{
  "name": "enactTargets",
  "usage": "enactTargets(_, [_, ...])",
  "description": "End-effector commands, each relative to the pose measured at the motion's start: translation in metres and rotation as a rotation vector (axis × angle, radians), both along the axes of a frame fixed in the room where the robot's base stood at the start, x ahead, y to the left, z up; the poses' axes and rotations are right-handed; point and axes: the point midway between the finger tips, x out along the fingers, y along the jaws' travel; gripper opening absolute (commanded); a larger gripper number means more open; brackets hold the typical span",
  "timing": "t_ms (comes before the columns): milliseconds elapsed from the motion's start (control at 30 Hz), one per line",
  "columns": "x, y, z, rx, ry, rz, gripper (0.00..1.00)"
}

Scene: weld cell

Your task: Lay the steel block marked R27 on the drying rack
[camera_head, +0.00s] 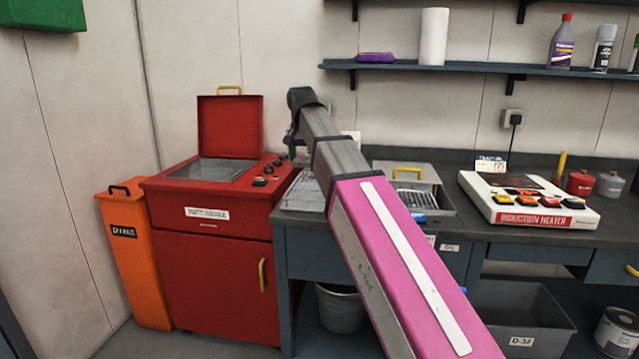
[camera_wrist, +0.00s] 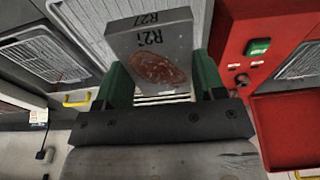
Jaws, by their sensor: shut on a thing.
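The grey steel block marked R27 (camera_wrist: 150,60) is held between the green fingers of my gripper (camera_wrist: 160,82) in the wrist view. A reddish-brown patch shows on its marked face. My gripper is shut on it. In the head view the end of my arm (camera_head: 294,140) is above the left end of the bench, beside the red washer; the block cannot be made out there. The wire drying rack (camera_head: 301,194) lies on the bench below. It shows behind the block in the wrist view (camera_wrist: 92,14), partly hidden; the block appears above it.
A red parts washer (camera_head: 213,240) with its lid open stands left of the bench, and an orange bin (camera_head: 136,265) beyond it. Right of the rack are an open grey tray (camera_head: 445,212) with a wire insert and an induction heater (camera_head: 530,205). A shelf (camera_head: 480,68) runs above.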

Motion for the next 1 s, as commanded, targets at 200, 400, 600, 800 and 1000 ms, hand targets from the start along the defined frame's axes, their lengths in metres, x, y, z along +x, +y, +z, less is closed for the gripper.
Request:
enactTargets(200, [0.032,-0.024,-0.022,-0.001,0.001,-0.003,0.06])
enactTargets(400, [0.060,-0.045,-0.044,-0.001,0.001,-0.002,0.06])
enactTargets(600, [0.081,-0.061,-0.059,-0.001,0.000,-0.001,0.06])
enactTargets(800, [0.087,-0.066,-0.066,0.000,-0.001,0.000,0.06])
enactTargets(1000, [0.085,-0.066,-0.084,0.000,0.000,0.001,0.06])
